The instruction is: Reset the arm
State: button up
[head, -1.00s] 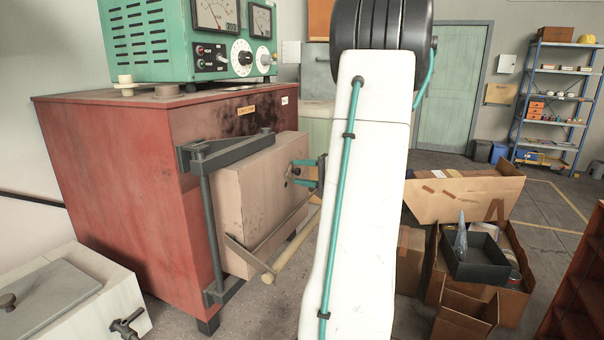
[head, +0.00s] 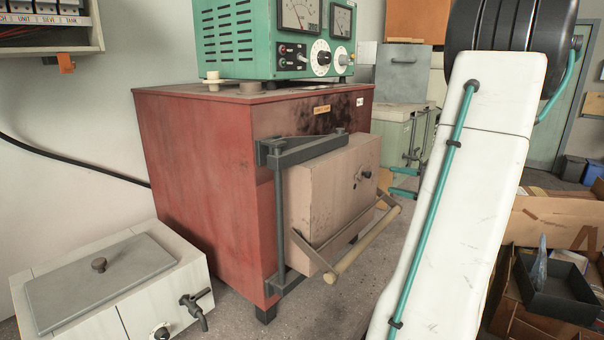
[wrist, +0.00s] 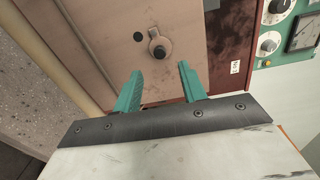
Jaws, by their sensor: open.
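My gripper (head: 394,181) has two teal fingers and is open and empty. In the head view it is just right of the pale furnace door (head: 318,200), apart from its face. In the wrist view the gripper (wrist: 160,71) points at the door (wrist: 115,35), with the door's dark round knob (wrist: 158,48) ahead of and between the fingertips. The knob also shows in the head view (head: 365,174). My white arm covers part of the scene to the right.
The red furnace (head: 205,160) carries a green meter box (head: 255,40). A wooden handle bar (head: 362,245) juts out from the door's lower front. A lidded white bath (head: 120,290) with a tap stands at lower left. Cardboard boxes and a black tray (head: 560,292) sit at right.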

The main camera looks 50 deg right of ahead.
jog(key=a+f+n+g+y, duration=0.1)
jog(key=a+g+y, duration=0.1)
jog(key=a, duration=0.5)
jog(key=w+a+f+n+g+y, duration=0.1)
jog(key=a+f+g+y, duration=0.1)
jog(key=a+g, duration=0.3)
jog(key=w+a+f+n+g+y, duration=0.1)
jog(key=a+g, duration=0.3)
jog(key=a, duration=0.6)
jog(key=shift+a+f+n+y, duration=0.3)
jog(key=shift+a+f+y, duration=0.1)
jog(key=shift+f, duration=0.2)
jog(key=s+a+r+n+g+h, duration=0.2)
jog(key=a+n, duration=0.5)
jog(key=a, duration=0.4)
jog(key=s+a+r+n+g+h, duration=0.2)
jog(key=a+n, duration=0.5)
jog(key=a, duration=0.4)
jog(key=shift+s+a+r+g+h, duration=0.25)
jog(key=shift+s+g+h, duration=0.25)
jog(key=shift+s+h, duration=0.9)
jog(key=shift+w+h, duration=0.3)
